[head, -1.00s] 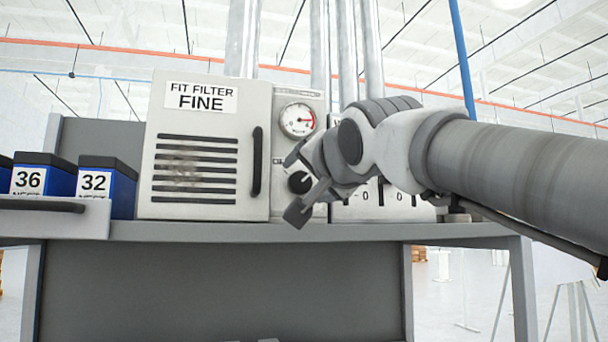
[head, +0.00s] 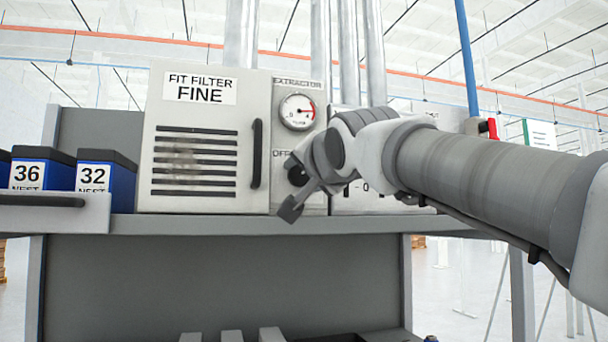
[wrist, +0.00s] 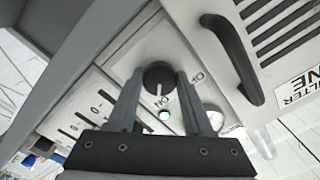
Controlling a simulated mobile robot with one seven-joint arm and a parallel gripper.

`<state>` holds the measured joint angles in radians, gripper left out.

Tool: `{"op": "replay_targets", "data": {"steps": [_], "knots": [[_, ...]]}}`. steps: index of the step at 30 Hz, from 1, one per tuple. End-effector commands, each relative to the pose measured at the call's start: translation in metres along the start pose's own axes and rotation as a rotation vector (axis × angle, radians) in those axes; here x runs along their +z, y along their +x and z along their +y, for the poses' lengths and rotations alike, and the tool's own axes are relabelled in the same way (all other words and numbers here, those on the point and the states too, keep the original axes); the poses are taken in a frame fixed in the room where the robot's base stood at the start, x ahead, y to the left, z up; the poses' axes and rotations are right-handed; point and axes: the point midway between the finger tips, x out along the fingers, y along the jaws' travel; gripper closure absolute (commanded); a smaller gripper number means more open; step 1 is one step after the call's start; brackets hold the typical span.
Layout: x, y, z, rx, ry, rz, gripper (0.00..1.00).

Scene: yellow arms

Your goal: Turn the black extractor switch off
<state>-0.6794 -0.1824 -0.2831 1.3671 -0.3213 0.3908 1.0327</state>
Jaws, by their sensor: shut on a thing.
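The black extractor switch (head: 297,176) is a round knob on the narrow light-grey panel (head: 314,202) marked EXTRACTOR. An OFF label (head: 279,153) shows at its upper left. In the head view my gripper (head: 291,184) partly covers the knob. In the wrist view the knob (wrist: 158,78) sits between the two fingertips of my gripper (wrist: 159,77), which is shut on it. A small green light (wrist: 164,115) glows beside it, near lettering that appears upside down.
A round gauge (head: 298,112) is above the knob. The filter cabinet (head: 196,205) with a black handle (head: 257,154) stands close on the left. Blue boxes (head: 107,195) sit further left. More switches (wrist: 82,117) are on the neighbouring panel.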

Motion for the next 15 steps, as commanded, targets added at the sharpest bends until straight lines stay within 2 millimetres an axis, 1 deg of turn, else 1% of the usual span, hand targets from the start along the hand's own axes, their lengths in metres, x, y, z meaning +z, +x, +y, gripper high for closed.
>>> {"op": "replay_targets", "data": {"steps": [1, 2, 10, 15], "knots": [[-0.0001, -0.0001, 0.0001, 0.0, 0.0, 0.0, 0.97], [-0.0001, -0.0001, 0.0001, 0.0, 0.0, 0.0, 1.0], [-0.0002, -0.0001, 0.0003, 0.001, -0.023, 0.0, 1.0], [-0.0005, -0.0001, 0.0008, 0.001, -0.094, 0.0, 1.0]]}}
